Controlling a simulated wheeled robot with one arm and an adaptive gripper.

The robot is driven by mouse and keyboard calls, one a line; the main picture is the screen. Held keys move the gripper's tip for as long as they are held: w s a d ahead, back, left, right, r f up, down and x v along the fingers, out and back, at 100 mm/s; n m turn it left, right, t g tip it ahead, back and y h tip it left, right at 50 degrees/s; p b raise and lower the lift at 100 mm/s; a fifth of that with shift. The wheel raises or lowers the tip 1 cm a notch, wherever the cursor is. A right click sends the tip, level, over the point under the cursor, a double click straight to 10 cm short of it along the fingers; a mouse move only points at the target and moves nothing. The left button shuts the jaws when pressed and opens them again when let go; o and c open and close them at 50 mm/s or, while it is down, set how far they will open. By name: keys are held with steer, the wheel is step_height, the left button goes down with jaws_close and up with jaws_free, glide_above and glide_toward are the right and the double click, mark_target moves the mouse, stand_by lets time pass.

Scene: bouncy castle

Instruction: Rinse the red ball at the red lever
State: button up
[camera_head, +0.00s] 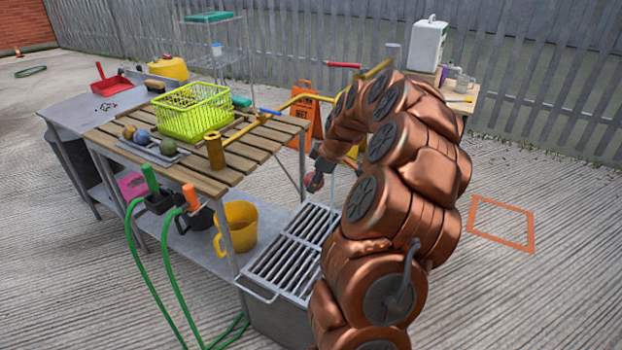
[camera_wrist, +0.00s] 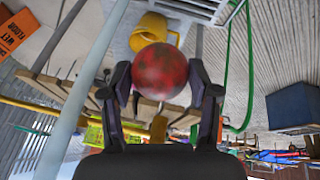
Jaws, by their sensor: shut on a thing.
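The red ball (camera_wrist: 160,71) has darker smudges on its surface. It sits between the two fingers of my gripper (camera_wrist: 160,92), which is shut on it. In the head view the red ball (camera_head: 314,182) is small and partly hidden by my gripper (camera_head: 316,173). They are above the grated drain trough (camera_head: 268,290), beyond the table's right end. The red lever (camera_head: 343,65) is on the yellow pipe (camera_head: 303,98), up and to the right of the ball. My arm hides part of the pipe. I cannot tell whether water is running.
A yellow jug (camera_head: 240,226) is on the lower shelf. Green hoses (camera_head: 185,290) hang at the front. An orange floor sign (camera_head: 306,108) stands behind.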

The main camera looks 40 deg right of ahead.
steer(key=shift+d+f, duration=0.25)
steer(key=shift+d, duration=0.45)
steer(key=shift+d+f+b, duration=0.15)
steer(key=shift+d+b, duration=0.15)
steer(key=shift+d, duration=0.6)
steer(key=shift+d+f+b, duration=0.15)
steer(key=shift+d+b, duration=0.1)
steer(key=shift+d, duration=0.65)
steer(key=shift+s+b, duration=0.2)
steer(key=shift+b, duration=0.1)
steer(key=shift+s, duration=0.35)
steer(key=shift+w, duration=0.2)
steer(key=shift+w+b, duration=0.3)
steer(key=shift+w, duration=0.05)
